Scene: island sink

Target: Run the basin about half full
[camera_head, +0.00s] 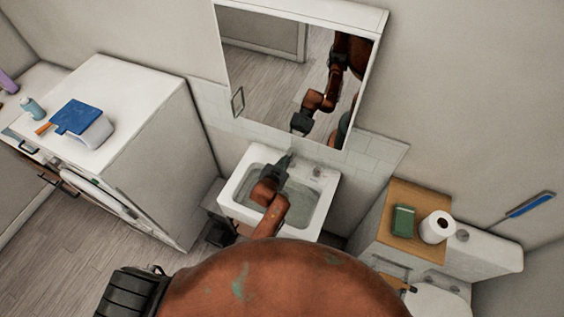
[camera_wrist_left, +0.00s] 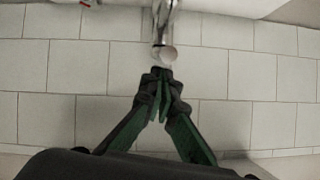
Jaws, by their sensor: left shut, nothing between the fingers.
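The white basin (camera_head: 231,188) stands against the wall below the mirror. Its inside looks grey-green, as if water lies in it, but my arm covers part of it and the level is hard to judge. My left gripper (camera_head: 286,162) reaches over the basin to its back rim, shut and empty. In the left wrist view its closed fingertips (camera_wrist_left: 161,76) are just below the round end of a chrome tap part (camera_wrist_left: 164,30); I cannot tell whether they touch. A small round metal fitting (camera_head: 317,172) shows on the basin's right side.
The mirror cabinet (camera_head: 258,45) juts out above the basin. A white washing machine (camera_head: 160,150) stands at left. A wooden shelf (camera_head: 408,197) with a green box (camera_head: 403,220) and toilet roll (camera_head: 436,227) is at right, beside the toilet. Floor at left is clear.

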